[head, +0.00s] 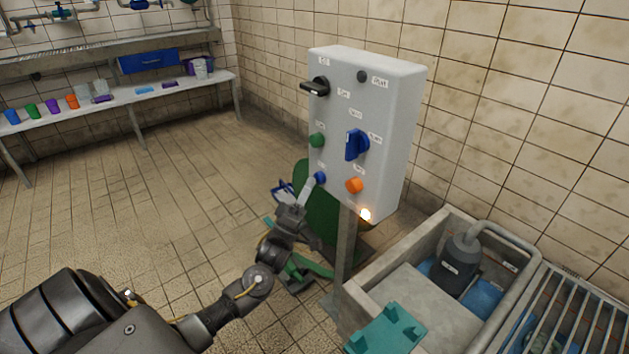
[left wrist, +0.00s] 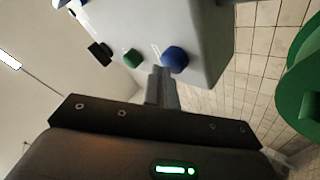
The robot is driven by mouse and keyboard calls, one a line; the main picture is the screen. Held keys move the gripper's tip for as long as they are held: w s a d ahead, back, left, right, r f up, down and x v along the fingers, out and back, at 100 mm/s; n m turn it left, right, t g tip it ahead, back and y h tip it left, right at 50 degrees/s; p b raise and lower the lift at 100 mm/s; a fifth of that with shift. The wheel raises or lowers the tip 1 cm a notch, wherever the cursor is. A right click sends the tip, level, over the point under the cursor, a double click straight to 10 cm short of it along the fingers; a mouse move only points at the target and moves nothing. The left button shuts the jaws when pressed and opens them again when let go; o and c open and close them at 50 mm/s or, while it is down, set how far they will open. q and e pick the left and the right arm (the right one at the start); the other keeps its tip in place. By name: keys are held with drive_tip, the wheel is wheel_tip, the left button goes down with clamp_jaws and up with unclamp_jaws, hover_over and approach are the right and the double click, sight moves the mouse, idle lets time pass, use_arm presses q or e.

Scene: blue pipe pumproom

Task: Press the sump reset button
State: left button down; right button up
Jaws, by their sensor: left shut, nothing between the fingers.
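A pale grey control box (head: 367,130) stands on a post. Its front carries a blue push button (head: 320,178) at lower left, a green button (head: 317,140) above it, an orange button (head: 354,185), a blue rotary knob (head: 356,145) and a black lever switch (head: 315,87). The labels are too small to read, so I cannot tell which is the sump reset. My left gripper (head: 309,186) is shut and empty, its tips at the blue button. In the left wrist view the tips (left wrist: 161,76) are beside the blue button (left wrist: 175,59); contact is unclear.
A lit lamp (head: 365,214) shows at the box's lower edge. A concrete sump with a dark pump (head: 457,263) lies below right, beside a metal grating (head: 570,325). A green round object (head: 322,205) is behind the post. Open tiled floor lies left; a bench with cups (head: 130,98) is at the back.

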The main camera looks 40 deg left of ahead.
use_arm(q)
drive_tip(key=shift+w+d, duration=0.15)
drive_tip(key=shift+w, duration=0.3)
idle(0.3)
drive_tip(key=shift+s, duration=0.15)
drive_tip(key=shift+s+a+p, duration=0.2)
drive_tip(key=shift+s+p, duration=0.05)
drive_tip(key=shift+s, duration=0.4)
drive_tip(key=shift+s+a+p, duration=0.2)
drive_tip(key=shift+s, duration=0.4)
drive_tip(key=s, duration=0.1)
drive_tip(key=s+a+p, duration=0.1)
drive_tip(key=s, duration=0.1)
drive_tip(key=s+p, duration=0.1)
drive_tip(key=shift+s+a, duration=0.25)
drive_tip(key=shift+s, duration=0.1)
idle(0.6)
